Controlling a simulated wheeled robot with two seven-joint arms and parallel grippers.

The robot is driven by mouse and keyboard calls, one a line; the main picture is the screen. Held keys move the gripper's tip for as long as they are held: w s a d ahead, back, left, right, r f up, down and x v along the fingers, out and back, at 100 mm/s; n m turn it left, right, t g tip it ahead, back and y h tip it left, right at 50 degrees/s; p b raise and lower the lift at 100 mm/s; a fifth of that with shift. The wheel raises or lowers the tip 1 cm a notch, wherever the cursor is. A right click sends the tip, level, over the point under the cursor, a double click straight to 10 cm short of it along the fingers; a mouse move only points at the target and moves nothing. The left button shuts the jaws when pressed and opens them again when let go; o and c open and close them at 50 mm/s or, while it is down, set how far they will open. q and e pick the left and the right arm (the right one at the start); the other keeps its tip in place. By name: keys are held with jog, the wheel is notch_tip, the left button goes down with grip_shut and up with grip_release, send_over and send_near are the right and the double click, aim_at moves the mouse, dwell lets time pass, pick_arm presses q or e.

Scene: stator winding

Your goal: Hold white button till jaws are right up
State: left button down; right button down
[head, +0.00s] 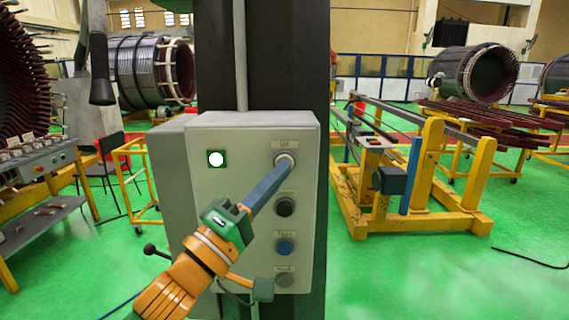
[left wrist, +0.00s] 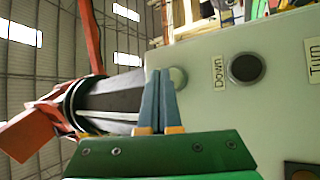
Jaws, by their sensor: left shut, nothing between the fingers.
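The grey control box (head: 250,135) faces me with a column of buttons on its right side. The white button (head: 284,160) is the top one and is partly covered by my fingertips. My left gripper (head: 287,169) is shut and empty, its blue-grey fingers pointing up at this button. In the left wrist view the closed fingertips (left wrist: 158,76) overlap the edge of the pale white button (left wrist: 179,77). They touch it or nearly so; I cannot tell whether it is pressed in. I cannot make out the jaws for certain. My right gripper is not in view.
Below are a black button (head: 285,206), a blue button (head: 285,246) and a grey button (head: 285,278). A white lamp (head: 216,159) glows at upper left. A yellow stand (head: 400,185) is to the right; green floor (head: 430,275) is open in front of it.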

pick_arm(q)
jog(key=shift+s, duration=0.1)
jog(key=s, duration=0.5)
dwell(0.4)
jog(key=shift+w, duration=0.1)
dwell(0.5)
